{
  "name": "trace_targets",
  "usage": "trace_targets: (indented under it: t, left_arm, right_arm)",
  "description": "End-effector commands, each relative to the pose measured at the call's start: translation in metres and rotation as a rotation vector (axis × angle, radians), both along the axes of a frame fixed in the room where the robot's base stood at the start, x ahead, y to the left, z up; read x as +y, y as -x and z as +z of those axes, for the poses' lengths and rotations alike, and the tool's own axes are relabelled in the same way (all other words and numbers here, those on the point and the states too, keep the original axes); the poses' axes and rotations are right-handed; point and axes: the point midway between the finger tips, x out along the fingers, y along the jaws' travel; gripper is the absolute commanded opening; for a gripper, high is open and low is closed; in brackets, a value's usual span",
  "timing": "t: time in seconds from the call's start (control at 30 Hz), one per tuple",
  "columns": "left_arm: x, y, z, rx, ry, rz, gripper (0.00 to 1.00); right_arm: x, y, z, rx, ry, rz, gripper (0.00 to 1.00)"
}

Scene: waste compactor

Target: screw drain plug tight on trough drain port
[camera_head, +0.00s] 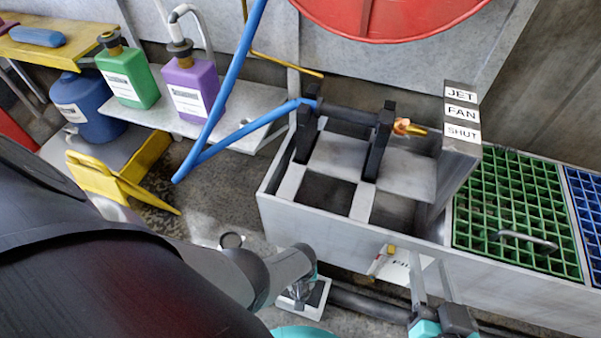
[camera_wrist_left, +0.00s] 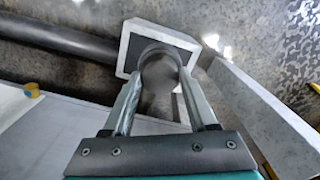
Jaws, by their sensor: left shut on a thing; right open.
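My left gripper (camera_head: 299,292) is low in front of the trough (camera_head: 330,228), partly hidden by my own arm. In the left wrist view its fingers (camera_wrist_left: 160,65) are shut on a round, dark grey thing, which looks like the drain plug (camera_wrist_left: 160,82). Behind the plug is a pale square piece with a dark recess (camera_wrist_left: 185,48). I cannot tell whether the plug touches anything there. The drain port cannot be made out. My right gripper (camera_head: 432,282) is open and empty, its fingers pointing up before the trough's front wall.
A dark pipe (camera_head: 368,305) runs along the floor. A small label and yellow-handled valve (camera_head: 390,250) sit on the trough's front. A green grating (camera_head: 505,210) covers its right part. A blue hose (camera_head: 225,85), yellow stand (camera_head: 120,180), green jug (camera_head: 128,78) and purple jug (camera_head: 193,88) are left.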

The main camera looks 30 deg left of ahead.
Motion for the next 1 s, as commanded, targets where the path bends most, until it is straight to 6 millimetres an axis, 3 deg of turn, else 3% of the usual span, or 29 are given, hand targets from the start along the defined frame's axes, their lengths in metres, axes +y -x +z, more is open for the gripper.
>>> trace_targets:
  t: [0.37,0.73,1.0]
  left_arm:
    - [0.0016,-0.0008,0.0001,-0.002,-0.003,-0.038,0.00]
    - [0.0018,-0.0008,-0.0001,-0.002,-0.003,-0.420,0.00]
    - [0.0019,-0.0009,-0.0002,-0.001,-0.003,-0.473,0.00]
  right_arm:
    - [0.0000,0.0000,0.0000,0.000,0.000,0.000,0.50]
    - [0.0000,0.0000,0.0005,0.000,0.000,0.000,0.50]
    - [0.0000,0.0000,0.0005,0.000,0.000,0.000,0.50]
